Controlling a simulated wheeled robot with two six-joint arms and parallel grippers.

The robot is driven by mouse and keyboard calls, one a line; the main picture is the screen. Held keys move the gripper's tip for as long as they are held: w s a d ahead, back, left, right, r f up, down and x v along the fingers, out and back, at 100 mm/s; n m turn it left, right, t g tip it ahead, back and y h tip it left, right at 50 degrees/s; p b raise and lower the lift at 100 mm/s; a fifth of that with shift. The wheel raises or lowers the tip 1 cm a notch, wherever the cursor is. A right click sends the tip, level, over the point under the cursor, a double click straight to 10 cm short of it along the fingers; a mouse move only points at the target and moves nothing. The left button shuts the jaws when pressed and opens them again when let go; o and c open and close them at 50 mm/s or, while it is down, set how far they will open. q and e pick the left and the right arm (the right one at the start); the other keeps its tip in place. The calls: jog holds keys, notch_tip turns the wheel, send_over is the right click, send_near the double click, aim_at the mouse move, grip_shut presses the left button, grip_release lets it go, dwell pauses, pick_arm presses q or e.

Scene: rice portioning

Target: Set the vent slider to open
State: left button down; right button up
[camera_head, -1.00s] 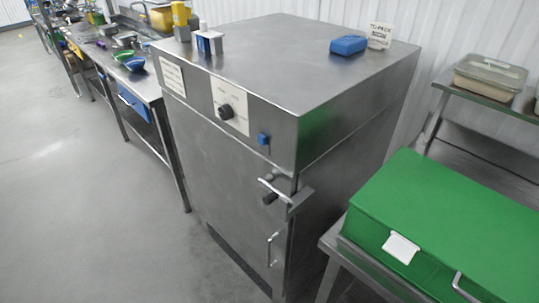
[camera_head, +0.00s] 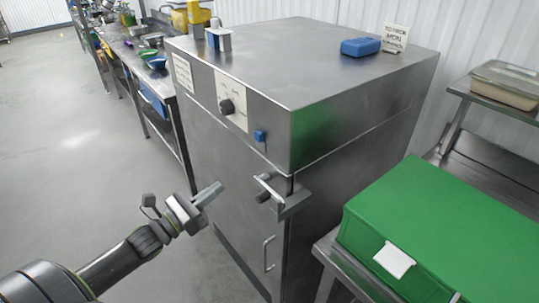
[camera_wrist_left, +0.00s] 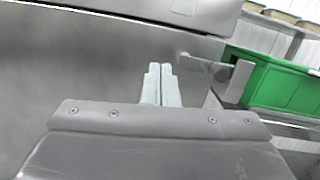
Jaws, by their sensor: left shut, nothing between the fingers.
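The steel cabinet (camera_head: 225,165) stands in the middle of the head view. A small blue knob (camera_head: 260,135) sits on its upper front, right of a black dial (camera_head: 227,107); it looks like the vent slider, but its setting is too small to read. My left gripper (camera_head: 210,193) is shut and empty in front of the cabinet door, below and left of the blue knob and apart from it. In the left wrist view its closed fingers (camera_wrist_left: 160,82) point toward the grey door. The blue knob does not show there. My right gripper is not in view.
A door latch handle (camera_head: 270,188) sticks out right of my left gripper; it also shows in the wrist view (camera_wrist_left: 203,68). A green box (camera_head: 440,225) stands on a bench at right. Floor at left is clear.

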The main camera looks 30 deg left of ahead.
pick_arm(q)
notch_tip(320, 180, up, 2)
jog(key=d+m+h, duration=0.2)
send_near(262, 144)
jog(key=shift+w+d+f+b, duration=0.1)
jog(key=shift+w+d+f, duration=0.15)
jog(key=shift+w+f, duration=0.25)
jog(key=shift+w+d+f+b, duration=0.15)
jog(key=shift+w+d+f, duration=0.15)
jog(key=shift+w, duration=0.45)
jog(key=shift+w+d+f+b, duration=0.1)
jog(key=shift+w+d+f, duration=0.05)
jog(key=shift+w+f, duration=0.4)
jog(key=w+p, duration=0.1)
jog(key=w+d+r+p, duration=0.1)
jog(key=p, duration=0.1)
jog(key=shift+w+r, duration=0.1)
jog(key=shift+r, duration=0.1)
jog(key=shift+r+p, duration=0.7)
jog(key=shift+r, duration=0.2)
jog(key=shift+a+r+p, duration=0.1)
jog(key=shift+r+p, duration=0.4)
jog(key=shift+r, duration=0.1)
